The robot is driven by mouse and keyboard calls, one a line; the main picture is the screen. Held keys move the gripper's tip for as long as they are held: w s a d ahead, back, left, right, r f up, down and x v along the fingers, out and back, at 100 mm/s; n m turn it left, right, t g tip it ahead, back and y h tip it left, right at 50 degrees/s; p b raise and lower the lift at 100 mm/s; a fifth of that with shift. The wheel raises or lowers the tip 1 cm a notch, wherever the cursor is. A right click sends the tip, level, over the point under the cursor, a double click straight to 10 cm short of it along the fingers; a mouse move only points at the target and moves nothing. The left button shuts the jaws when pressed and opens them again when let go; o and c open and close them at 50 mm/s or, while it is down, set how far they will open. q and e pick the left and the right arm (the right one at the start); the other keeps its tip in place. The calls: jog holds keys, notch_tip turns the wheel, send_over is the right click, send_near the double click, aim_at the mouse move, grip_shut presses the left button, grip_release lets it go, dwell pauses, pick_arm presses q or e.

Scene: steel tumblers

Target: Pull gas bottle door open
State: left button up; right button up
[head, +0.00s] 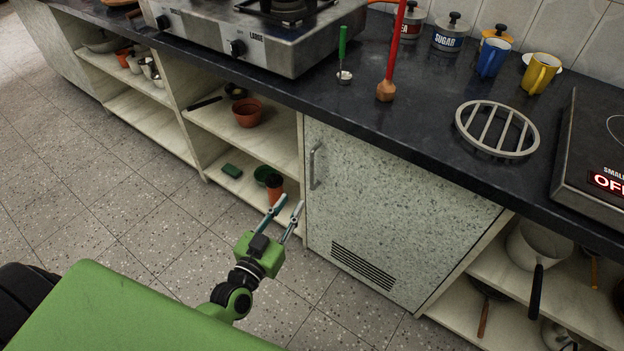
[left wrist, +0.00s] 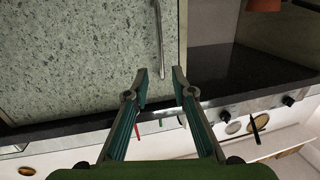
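The gas bottle door (head: 385,205) is a speckled grey-green cabinet panel with a slotted vent (head: 362,265) low down. It looks shut. Its upright metal bar handle (head: 314,167) is near its left edge. In the left wrist view the picture is turned over; the door (left wrist: 80,60) is on the left and the handle (left wrist: 159,40) runs down near its edge. My left gripper (head: 291,200) is open and empty, apart from the handle, below and left of it in the head view. In the wrist view the handle lines up between the fingers (left wrist: 161,75). My right gripper is not seen.
Open shelves left of the door hold a terracotta pot (head: 247,112), a green sponge (head: 232,170) and other pots. Shelves to the right hold pans (head: 538,245). The dark counter (head: 420,125) overhangs the door, with a grey trivet (head: 497,128). The tiled floor in front is clear.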

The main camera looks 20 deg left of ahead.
aim_at(311, 168)
pick_arm(q)
jog(key=w, duration=0.4)
jog(key=w+b, duration=0.1)
jog(key=w, duration=0.7)
jog(key=shift+w+d+r+b, duration=0.35)
jog(key=shift+d+r+b, duration=0.05)
jog(key=shift+w, duration=0.65)
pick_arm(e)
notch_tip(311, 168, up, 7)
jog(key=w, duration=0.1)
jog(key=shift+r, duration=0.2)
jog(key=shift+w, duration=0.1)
pick_arm(q)
grip_shut()
